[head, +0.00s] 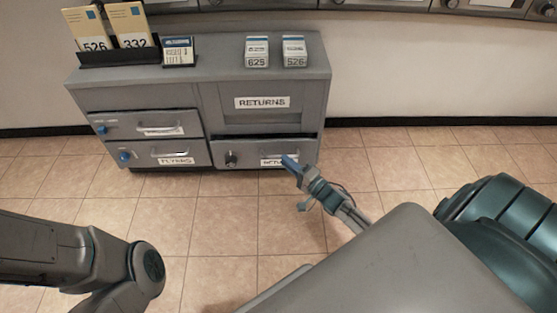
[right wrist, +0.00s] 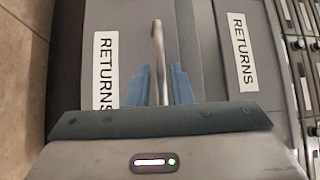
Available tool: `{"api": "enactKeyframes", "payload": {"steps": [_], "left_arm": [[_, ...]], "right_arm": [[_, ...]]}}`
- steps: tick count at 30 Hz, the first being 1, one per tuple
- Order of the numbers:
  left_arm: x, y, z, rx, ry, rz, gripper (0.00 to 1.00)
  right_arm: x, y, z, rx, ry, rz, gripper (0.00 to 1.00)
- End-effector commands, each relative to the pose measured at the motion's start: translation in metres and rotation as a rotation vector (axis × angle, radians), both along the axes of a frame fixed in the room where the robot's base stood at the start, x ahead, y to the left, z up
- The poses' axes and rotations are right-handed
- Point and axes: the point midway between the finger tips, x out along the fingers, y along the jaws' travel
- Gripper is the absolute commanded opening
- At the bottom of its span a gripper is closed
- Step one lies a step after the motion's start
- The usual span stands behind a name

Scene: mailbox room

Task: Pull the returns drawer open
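The returns drawer (head: 255,154) is the lower right drawer of a grey cabinet (head: 210,80). It has a round lock (head: 231,158) and a RETURNS label partly hidden by my right gripper. A dark line runs along its top edge; I cannot tell whether it stands slightly open. My right gripper (head: 290,162) is at the right part of the drawer front. In the right wrist view, the metal handle bar (right wrist: 158,45) lies between the blue fingers of the right gripper (right wrist: 160,85), which look open with narrow gaps beside the bar. My left gripper is out of view.
Card boxes (head: 95,28), a small calendar-like card (head: 179,50) and two labelled packs (head: 257,51) stand on top. The tiled floor (head: 200,215) before the cabinet is clear.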

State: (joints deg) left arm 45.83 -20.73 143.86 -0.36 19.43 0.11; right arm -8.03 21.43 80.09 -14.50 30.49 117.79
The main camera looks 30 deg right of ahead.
Motion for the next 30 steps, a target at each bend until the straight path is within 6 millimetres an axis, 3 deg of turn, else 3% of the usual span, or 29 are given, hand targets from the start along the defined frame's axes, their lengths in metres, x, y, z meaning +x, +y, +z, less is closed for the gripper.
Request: {"api": "enactKeyframes", "payload": {"steps": [3,9,18,22,30], "left_arm": [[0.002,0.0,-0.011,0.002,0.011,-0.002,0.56],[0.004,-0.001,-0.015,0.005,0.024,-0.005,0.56],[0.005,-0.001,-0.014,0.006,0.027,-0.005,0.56],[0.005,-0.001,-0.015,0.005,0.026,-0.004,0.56],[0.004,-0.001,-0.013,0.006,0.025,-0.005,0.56]], "right_arm": [[0.019,0.005,0.0,0.0,-0.002,-0.001,0.2],[0.035,0.009,0.004,0.0,0.001,-0.001,0.2],[0.037,0.009,0.005,0.0,0.001,-0.001,0.2],[0.037,0.009,0.005,0.0,0.001,-0.001,0.0],[0.036,0.01,0.005,0.0,0.002,-0.001,0.0]]}}
